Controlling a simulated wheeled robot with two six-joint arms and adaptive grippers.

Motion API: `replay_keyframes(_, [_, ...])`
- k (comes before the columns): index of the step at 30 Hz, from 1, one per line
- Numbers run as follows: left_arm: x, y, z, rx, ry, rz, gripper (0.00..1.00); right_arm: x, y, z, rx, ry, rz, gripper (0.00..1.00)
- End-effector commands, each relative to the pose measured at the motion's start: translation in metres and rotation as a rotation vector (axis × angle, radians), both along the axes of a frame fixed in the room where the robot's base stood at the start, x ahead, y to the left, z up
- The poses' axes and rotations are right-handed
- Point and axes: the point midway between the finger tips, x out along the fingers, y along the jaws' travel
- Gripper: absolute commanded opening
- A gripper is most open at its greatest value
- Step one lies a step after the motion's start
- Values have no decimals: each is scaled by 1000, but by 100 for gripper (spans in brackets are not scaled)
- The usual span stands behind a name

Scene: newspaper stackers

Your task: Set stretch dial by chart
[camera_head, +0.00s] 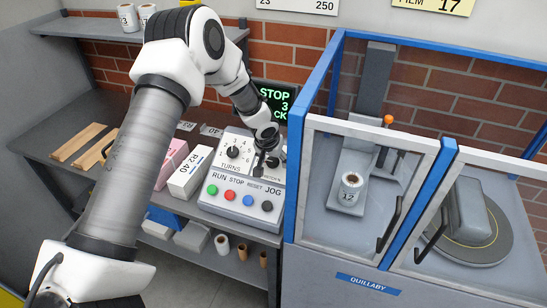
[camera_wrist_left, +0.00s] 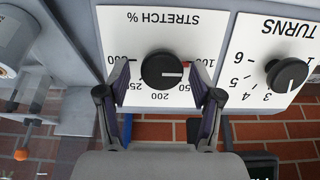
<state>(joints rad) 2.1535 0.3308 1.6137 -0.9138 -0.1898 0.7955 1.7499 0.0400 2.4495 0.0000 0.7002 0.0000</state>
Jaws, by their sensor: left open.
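The stretch dial (camera_wrist_left: 162,70) is a black round knob on a white panel, upside down in the left wrist view. Its white pointer line points right, near the partly hidden 100 marking; 200 and 250 also show. My left gripper (camera_wrist_left: 160,68) is open, with one finger on each side of the knob; contact is unclear. In the head view, my left gripper (camera_head: 267,146) covers most of the dial on the control box (camera_head: 205,200). A white chart (camera_head: 300,4) on the wall is cut off at the top, showing 23 and 250.
The turns dial (camera_head: 232,152) sits beside the stretch dial. Several coloured buttons line the box front. A green-lettered screen (camera_head: 276,99) is partly covered by my arm. A blue-framed machine (camera_head: 293,200) with a reel marked 12 (camera_head: 350,187) stands right. White R2 40 box (camera_head: 190,174) stands left.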

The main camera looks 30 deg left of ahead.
Motion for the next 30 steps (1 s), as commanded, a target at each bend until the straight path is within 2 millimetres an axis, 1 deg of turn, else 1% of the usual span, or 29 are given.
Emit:
replay_keyframes(2, [0,0,0,0,0,0,65,0,0,0,0,1,0,0])
replay_keyframes(5, [0,0,0,0,0,0,34,0,0,0,0,1,0,0])
replay_keyframes(6, [0,0,0,0,0,0,19,0,0,0,0,1,0,0])
replay_keyframes(7, [0,0,0,0,1,0,9,0,0,0,0,1,0,0])
replay_keyframes(14, [0,0,-1,1,1,-3,8,0,0,-1,0,1,0,0])
replay_keyframes(20, [0,0,-2,19,5,-36,8,0,0,-7,0,1,0,0])
replay_keyframes(26, [0,-1,-4,67,17,-124,8,0,0,-20,0,1,0,0])
replay_keyframes(30, [0,-1,-5,119,28,-216,8,0,0,-32,0,1,0,0])
